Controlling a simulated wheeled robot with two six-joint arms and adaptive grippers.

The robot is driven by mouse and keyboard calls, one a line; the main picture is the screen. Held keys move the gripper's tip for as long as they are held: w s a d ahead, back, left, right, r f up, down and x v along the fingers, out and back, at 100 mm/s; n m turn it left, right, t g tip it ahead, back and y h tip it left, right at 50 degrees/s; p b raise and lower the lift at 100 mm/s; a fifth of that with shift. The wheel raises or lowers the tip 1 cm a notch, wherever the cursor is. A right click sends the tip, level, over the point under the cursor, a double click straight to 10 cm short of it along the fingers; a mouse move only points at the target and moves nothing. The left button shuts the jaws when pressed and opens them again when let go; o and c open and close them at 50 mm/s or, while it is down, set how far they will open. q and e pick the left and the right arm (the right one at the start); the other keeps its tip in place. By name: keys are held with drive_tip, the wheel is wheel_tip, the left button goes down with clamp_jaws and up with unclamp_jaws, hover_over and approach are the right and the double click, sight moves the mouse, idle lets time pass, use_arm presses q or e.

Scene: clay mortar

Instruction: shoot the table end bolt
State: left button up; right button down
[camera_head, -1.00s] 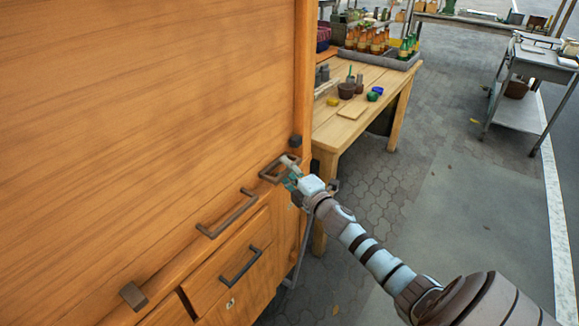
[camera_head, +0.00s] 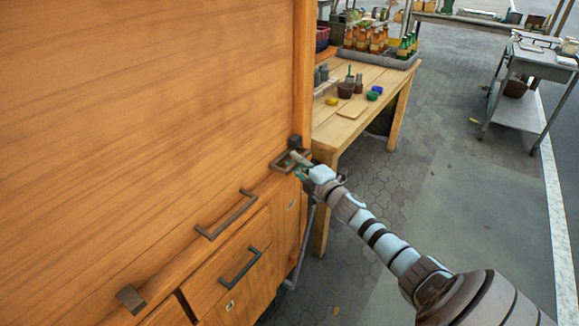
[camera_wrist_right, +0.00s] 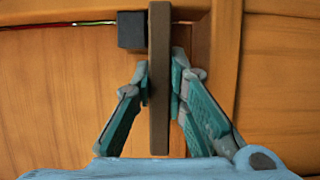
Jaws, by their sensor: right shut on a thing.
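The table end bolt, a dark metal loop handle (camera_head: 280,164), is at the right end of the wooden cabinet's front ledge. In the wrist view it is an upright dark bar (camera_wrist_right: 159,95) between my fingers. My right gripper (camera_head: 300,164) is shut on this bar, with a teal finger on each side in the wrist view (camera_wrist_right: 160,100). A small dark block (camera_head: 295,142) is fixed at the corner post, right by the bolt. In the wrist view the block (camera_wrist_right: 132,30) appears against the bar's left side. My left gripper is not in view.
The large wooden cabinet panel (camera_head: 150,110) fills the left. Below are a long handle (camera_head: 226,214), a drawer handle (camera_head: 240,265) and another dark block (camera_head: 130,298). A wooden workbench (camera_head: 350,128) with bottles and pots stands behind. Open paving lies to the right.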

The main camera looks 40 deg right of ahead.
drive_tip(key=shift+d+r, duration=0.1)
drive_tip(key=c, duration=2)
unclamp_jaws()
drive_tip(key=o, duration=0.4)
drive_tip(key=shift+s+d, duration=0.1)
drive_tip(key=shift+d, duration=0.15)
drive_tip(key=shift+o, duration=0.2)
drive_tip(key=shift+a, duration=0.25)
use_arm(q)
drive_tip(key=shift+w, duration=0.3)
use_arm(e)
drive_tip(key=shift+d, duration=0.1)
